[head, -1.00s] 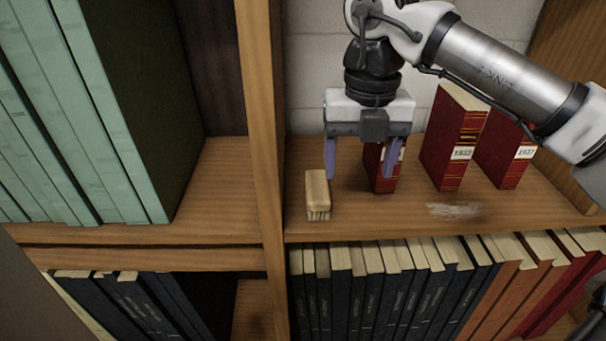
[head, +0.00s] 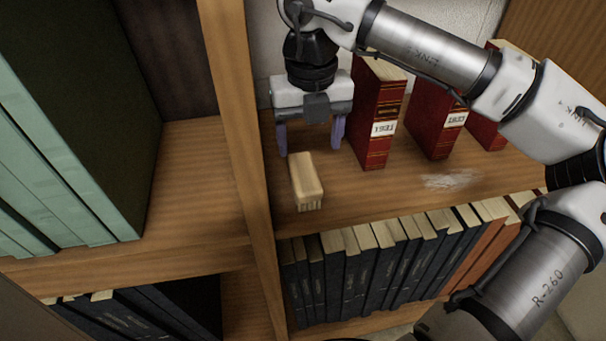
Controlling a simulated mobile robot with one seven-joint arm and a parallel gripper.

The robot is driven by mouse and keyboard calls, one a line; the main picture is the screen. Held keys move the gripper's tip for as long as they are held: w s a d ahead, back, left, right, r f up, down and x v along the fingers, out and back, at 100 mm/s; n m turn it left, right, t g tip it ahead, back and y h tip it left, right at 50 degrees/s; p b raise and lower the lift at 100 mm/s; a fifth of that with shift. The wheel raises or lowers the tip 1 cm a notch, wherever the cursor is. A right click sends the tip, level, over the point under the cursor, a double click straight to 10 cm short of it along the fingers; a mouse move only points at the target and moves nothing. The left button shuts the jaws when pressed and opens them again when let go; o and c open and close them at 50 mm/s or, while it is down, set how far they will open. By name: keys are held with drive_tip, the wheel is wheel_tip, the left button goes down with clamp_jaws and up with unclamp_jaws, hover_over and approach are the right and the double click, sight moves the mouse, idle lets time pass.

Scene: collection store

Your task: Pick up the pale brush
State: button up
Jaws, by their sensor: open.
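The pale brush (head: 306,182) lies on the wooden shelf near its left end, close to the upright divider. It has a light wooden back, with bristles showing at its front end. My gripper (head: 310,146) is open and empty, with its purple fingers pointing down. In the picture it is just behind and above the brush, with the fingers spread to either side of the brush's far end. I cannot tell its exact height above the shelf.
Red books (head: 377,115) stand upright just right of my gripper. A whitish dusty patch (head: 450,180) marks the shelf. The wooden divider (head: 236,120) rises left of the brush. Dark books (head: 350,265) fill the shelf below. Green volumes (head: 60,170) stand at far left.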

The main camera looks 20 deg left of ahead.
sight(305, 174)
wheel_tip(305, 174, down, 3)
drive_tip(key=shift+s+a+f+p, duration=0.1)
drive_tip(key=shift+f+p, duration=0.3)
drive_tip(key=shift+f, duration=0.5)
drive_tip(key=shift+s+a+f+p, duration=0.15)
drive_tip(key=shift+f+p, duration=0.3)
drive_tip(key=shift+f, duration=0.4)
drive_tip(key=shift+s+a+f+p, duration=0.1)
drive_tip(key=shift+f+p, duration=0.3)
drive_tip(key=shift+f, duration=0.5)
drive_tip(key=c, duration=1.1)
drive_tip(key=shift+r, duration=0.2)
drive_tip(key=shift+r+b, duration=0.25)
drive_tip(key=shift+b, duration=0.15)
drive_tip(key=shift+s+d+r, duration=0.1)
drive_tip(key=shift+d+r, duration=0.05)
drive_tip(key=shift+r, duration=0.1)
drive_tip(key=s+d+b, duration=0.6)
drive_tip(key=s+d, duration=0.4)
drive_tip(key=s, duration=0.4)
drive_tip(key=shift+s+d, duration=0.15)
drive_tip(key=shift+d, duration=0.05)
